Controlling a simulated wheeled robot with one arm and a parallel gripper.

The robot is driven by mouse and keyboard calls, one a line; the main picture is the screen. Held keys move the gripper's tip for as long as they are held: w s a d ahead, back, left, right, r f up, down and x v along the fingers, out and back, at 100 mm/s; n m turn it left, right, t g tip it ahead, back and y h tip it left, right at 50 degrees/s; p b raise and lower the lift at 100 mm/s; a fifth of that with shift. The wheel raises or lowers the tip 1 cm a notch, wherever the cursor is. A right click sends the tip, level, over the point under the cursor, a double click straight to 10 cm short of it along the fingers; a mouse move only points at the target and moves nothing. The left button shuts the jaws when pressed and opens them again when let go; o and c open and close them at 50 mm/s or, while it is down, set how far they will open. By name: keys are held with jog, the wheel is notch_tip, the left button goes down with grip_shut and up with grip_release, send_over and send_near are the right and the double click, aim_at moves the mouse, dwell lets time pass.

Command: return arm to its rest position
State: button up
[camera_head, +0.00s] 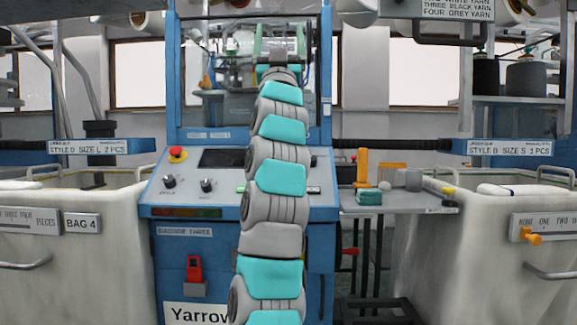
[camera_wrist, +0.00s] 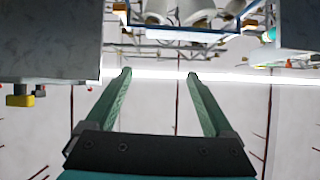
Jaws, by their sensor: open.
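My arm rises straight up through the middle of the head view, in front of the blue knitting machine (camera_head: 240,210). My gripper (camera_head: 278,38) is at its top, in front of the machine's upper window, small and partly hidden by the arm. In the wrist view my gripper (camera_wrist: 159,75) shows two green fingers spread well apart. Nothing is between them. A pale wall and bright strip lie beyond the fingertips, and they appear to touch nothing.
White bins stand at left (camera_head: 70,235) and right (camera_head: 480,235). A small grey side table (camera_head: 400,205) holds an orange cylinder (camera_head: 362,166) and a teal block (camera_head: 369,197). Labelled blue bars (camera_head: 100,147) extend on both sides. A shelf with dark yarn cones (camera_head: 527,79) is at right.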

jog(key=w+f+n+g+y, duration=0.4)
jog(key=w+f+g, duration=0.55)
jog(key=w, duration=0.65)
jog(key=s+f+g+y, duration=0.1)
jog(key=s+f+g, duration=0.2)
jog(key=f, duration=0.6)
jog(key=s+f+g, duration=0.2)
jog(key=f+g, duration=0.2)
jog(key=f, duration=0.5)
jog(key=s+d+f+g+h+p, duration=0.1)
jog(key=s+d+f+g, duration=0.25)
jog(key=s+f, duration=1)
jog(key=s+d+f+m+g+h, duration=0.1)
jog(key=s+d+f+g, duration=0.2)
jog(key=s+f, duration=0.6)
jog(key=s+d+f+m+g+h, duration=0.1)
jog(key=s+d+f+g, duration=0.3)
jog(key=s+f, duration=0.6)
jog(key=s+d+f+m+g+h, duration=0.2)
jog(key=s+f, duration=0.8)
jog(key=s, duration=1.2)
jog(key=d+g, duration=0.2)
jog(key=d, duration=0.2)
jog(key=shift+s+d+f+h+p, duration=0.15)
jog(key=shift+d+f+h+p, duration=0.05)
jog(key=shift+h+p, duration=0.1)
